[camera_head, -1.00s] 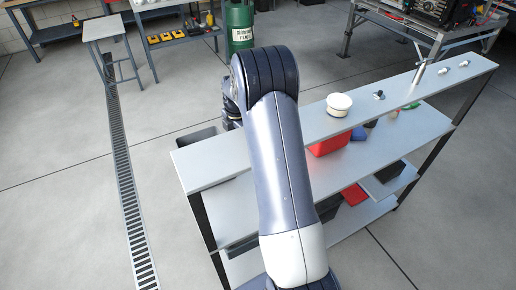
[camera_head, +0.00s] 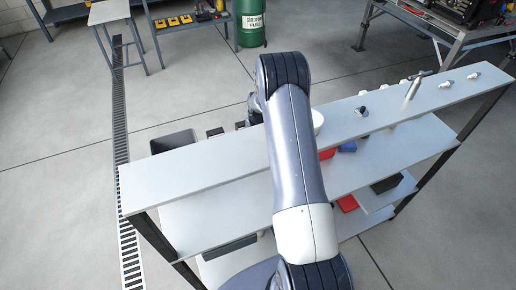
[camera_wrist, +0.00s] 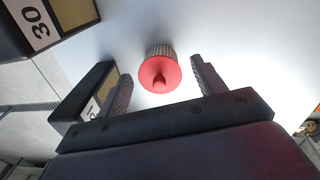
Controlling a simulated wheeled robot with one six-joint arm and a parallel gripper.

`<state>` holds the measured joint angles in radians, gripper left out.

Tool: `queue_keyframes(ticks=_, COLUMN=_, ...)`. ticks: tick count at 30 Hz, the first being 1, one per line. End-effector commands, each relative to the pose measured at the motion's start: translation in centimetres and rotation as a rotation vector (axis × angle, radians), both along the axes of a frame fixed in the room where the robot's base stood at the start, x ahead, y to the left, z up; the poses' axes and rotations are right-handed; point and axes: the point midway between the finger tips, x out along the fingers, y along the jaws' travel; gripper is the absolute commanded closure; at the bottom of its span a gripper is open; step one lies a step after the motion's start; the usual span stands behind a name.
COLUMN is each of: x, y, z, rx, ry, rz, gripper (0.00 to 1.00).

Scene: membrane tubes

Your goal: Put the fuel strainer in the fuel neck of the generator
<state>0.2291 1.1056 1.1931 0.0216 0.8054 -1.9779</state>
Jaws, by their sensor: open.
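In the wrist view a red round cap with a small knob and a ribbed grey body (camera_wrist: 159,74), which looks like the fuel strainer, stands out from a pale surface. My gripper (camera_wrist: 160,70) is open, with one dark finger on each side of it and gaps showing on both sides. I cannot tell how far ahead of the fingertips it is. In the head view my arm hides the strainer and most of the gripper. The generator (camera_head: 476,10) stands at the top right, partly cut off by the frame; its fuel neck cannot be made out.
A grey shelf unit (camera_head: 190,172) lies across the front. On its top are a partly hidden cream round object (camera_head: 318,118), a small dark fitting (camera_head: 362,111) and a metal T-shaped tool (camera_head: 413,88). A green drum (camera_head: 251,22) stands behind.

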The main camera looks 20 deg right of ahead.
Motion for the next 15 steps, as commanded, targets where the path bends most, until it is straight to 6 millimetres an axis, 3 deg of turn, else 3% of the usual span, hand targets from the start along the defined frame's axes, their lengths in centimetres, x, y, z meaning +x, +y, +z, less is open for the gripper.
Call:
queue_keyframes(ticks=4, x=0.0, y=-0.02, z=-0.01, rx=0.0, ry=0.0, rz=0.0, gripper=0.35)
queue_keyframes(ticks=15, x=0.0, y=-0.02, z=0.02, rx=0.0, ry=0.0, rz=0.0, gripper=0.66)
